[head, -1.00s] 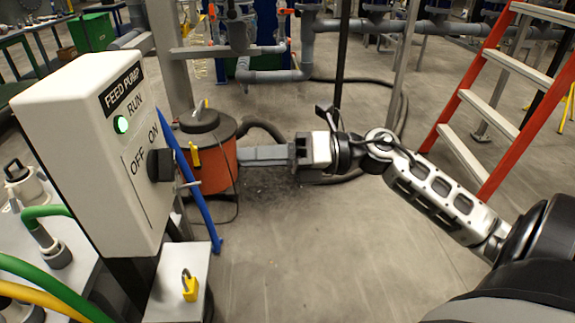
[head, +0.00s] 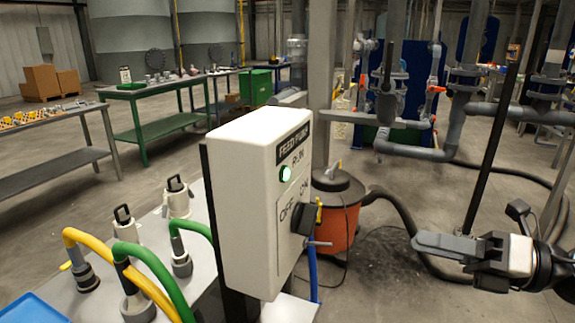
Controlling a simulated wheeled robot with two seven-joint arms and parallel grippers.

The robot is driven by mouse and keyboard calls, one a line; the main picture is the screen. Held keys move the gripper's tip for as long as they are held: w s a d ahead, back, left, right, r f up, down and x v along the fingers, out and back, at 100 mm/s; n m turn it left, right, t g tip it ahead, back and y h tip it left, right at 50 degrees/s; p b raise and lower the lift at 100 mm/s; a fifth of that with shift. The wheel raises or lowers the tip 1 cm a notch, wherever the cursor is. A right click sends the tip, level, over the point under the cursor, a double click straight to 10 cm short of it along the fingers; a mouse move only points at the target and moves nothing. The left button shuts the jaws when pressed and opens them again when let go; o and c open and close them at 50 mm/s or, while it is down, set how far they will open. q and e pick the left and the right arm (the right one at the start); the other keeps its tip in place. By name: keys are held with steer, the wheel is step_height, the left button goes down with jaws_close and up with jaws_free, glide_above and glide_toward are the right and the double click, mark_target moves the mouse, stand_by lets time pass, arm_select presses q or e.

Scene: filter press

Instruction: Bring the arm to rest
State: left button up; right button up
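My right gripper (head: 432,245) shows at the right edge of the head view, with its arm coming in from the right. It points left, and its grey fingers look closed together with nothing visible between them. It is held in the air, apart from the white feed pump box (head: 246,205) in the middle. The box has a lit green RUN lamp (head: 286,173) and a black OFF/ON knob (head: 304,219). From this side angle the knob's exact setting is hard to read. My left gripper is not in view.
An orange vacuum drum (head: 340,222) stands behind the box, with a black hose (head: 400,207) on the floor. Green and yellow hoses (head: 150,262) rise from the pale bench at lower left. A green table (head: 150,125) and grey pipework (head: 470,120) stand farther back.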

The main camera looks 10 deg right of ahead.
step_height(320, 180, down, 18)
steer(key=a+m+t+h, duration=0.2)
steer(key=m+t+h, duration=0.75)
steer(key=m, duration=1.75)
steer(key=s+a+f+m+g+h, duration=0.1)
steer(key=s+a+f+m+g, duration=0.3)
steer(key=f, duration=0.3)
steer(key=s+a+f+m+g+h, duration=0.1)
steer(key=s+a+f+m+g, duration=0.3)
steer(key=a+f, duration=0.3)
steer(key=shift+s+a+f+g, duration=0.2)
steer(key=shift+s+a+g, duration=0.15)
steer(key=shift+g, duration=0.3)
steer(key=shift+d+h, duration=0.2)
steer(key=shift+h, duration=0.05)
